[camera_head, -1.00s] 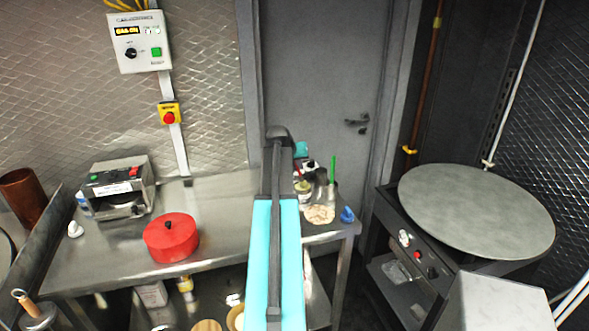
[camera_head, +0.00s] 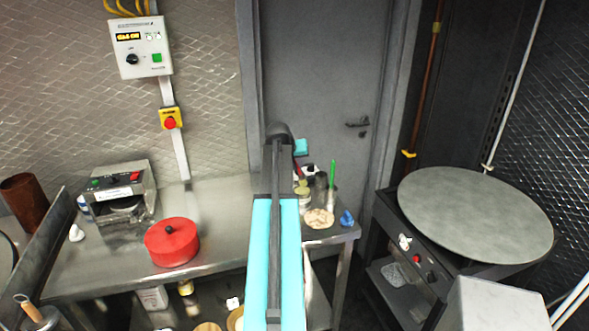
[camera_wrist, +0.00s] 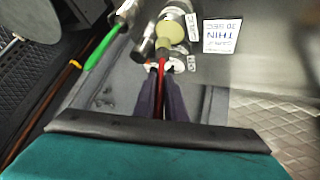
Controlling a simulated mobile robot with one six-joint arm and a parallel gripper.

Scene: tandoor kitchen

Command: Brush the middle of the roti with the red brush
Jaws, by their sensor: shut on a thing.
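My gripper (camera_wrist: 160,88) shows in the wrist view with its two dark fingers shut on the thin red handle of the red brush (camera_wrist: 161,76). The brush's bristle end cannot be made out. The roti (camera_head: 319,218), pale and round, lies on the right end of the steel table (camera_head: 222,215). It stands in front of the jars, below my gripper's area. I cannot make out the roti in the wrist view.
A green-handled tool (camera_head: 333,172) stands upright near a jar (camera_head: 303,199) behind the roti; its green handle also shows in the wrist view (camera_wrist: 101,47). A blue object (camera_head: 347,218) lies right of the roti. A red pot (camera_head: 171,243) stands left; a round griddle (camera_head: 475,215) is far right.

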